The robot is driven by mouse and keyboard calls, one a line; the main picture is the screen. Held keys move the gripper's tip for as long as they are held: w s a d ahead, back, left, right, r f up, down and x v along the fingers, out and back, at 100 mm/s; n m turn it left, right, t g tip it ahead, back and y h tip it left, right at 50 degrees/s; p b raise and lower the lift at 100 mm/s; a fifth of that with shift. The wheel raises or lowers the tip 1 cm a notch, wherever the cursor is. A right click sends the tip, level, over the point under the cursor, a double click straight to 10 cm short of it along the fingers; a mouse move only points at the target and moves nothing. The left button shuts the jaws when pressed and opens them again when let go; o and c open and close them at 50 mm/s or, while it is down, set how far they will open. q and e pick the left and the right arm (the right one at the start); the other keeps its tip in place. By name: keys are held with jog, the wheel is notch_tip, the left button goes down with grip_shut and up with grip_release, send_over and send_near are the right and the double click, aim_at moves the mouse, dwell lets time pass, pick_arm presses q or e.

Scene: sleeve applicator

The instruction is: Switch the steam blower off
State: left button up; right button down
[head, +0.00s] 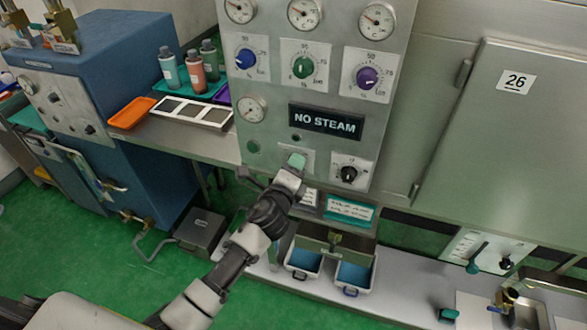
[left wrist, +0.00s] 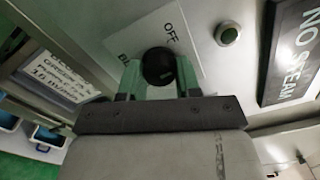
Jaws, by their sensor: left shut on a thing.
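My left gripper (head: 297,162) reaches up to the grey control panel (head: 275,125), at a small white plate below the NO STEAM sign (head: 326,121). In the left wrist view, its pale green fingers (left wrist: 158,78) are shut on a round black knob (left wrist: 158,64), one on each side. The knob sits on a white plate (left wrist: 190,45) that reads OFF, with a second word starting "BL" partly hidden by a finger. The knob's pointer mark cannot be made out. In the head view the gripper hides the knob. My right gripper is not in view.
Another black knob (head: 349,174) sits just right of my gripper. Blue, green and purple dials (head: 303,67) and several gauges are above. Blue bins (head: 354,276) stand below. An orange tray (head: 131,112) and bottles are at left. A steel door (head: 497,150) marked 26 is at right.

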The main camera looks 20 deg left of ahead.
pick_arm(q)
jog(key=shift+n+b, duration=0.3)
jog(key=shift+n, duration=3.8)
jog(key=o, duration=0.9)
jog(key=s, duration=0.5)
jog(key=s+b, duration=0.1)
jog(key=s, duration=0.5)
jog(key=shift+a, duration=0.2)
jog(key=shift+w, duration=0.1)
